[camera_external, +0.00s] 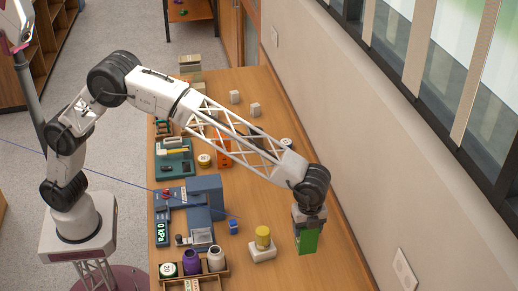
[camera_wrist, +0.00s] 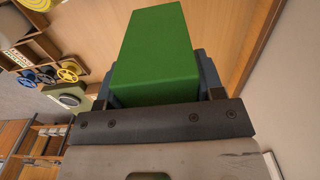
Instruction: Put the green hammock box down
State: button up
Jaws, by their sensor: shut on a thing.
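The green hammock box (camera_external: 307,243) is a plain green block at the right end of the counter, below my wrist. My gripper (camera_external: 308,222) is shut on it from above. In the wrist view the green box (camera_wrist: 155,55) fills the middle, between the dark fingers of my gripper (camera_wrist: 155,85). The wooden counter (camera_external: 285,270) lies under it. I cannot tell whether the bottom of the box touches the counter or hangs just above it.
A yellow cylinder (camera_external: 263,237) on a white block stands left of the box. A blue-grey machine (camera_external: 205,195), a small blue item (camera_external: 234,227) and a tray of jars (camera_external: 192,285) are farther left. The wall (camera_external: 345,170) rises close on the right.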

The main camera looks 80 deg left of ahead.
aim_at(305, 249)
jog(key=shift+f, duration=0.1)
jog(key=shift+f, duration=2.4)
jog(key=shift+f, duration=2.5)
jog(key=shift+f, duration=0.15)
jog(key=o, duration=1)
notch_tip(305, 249, up, 12)
jog(key=shift+r, duration=0.1)
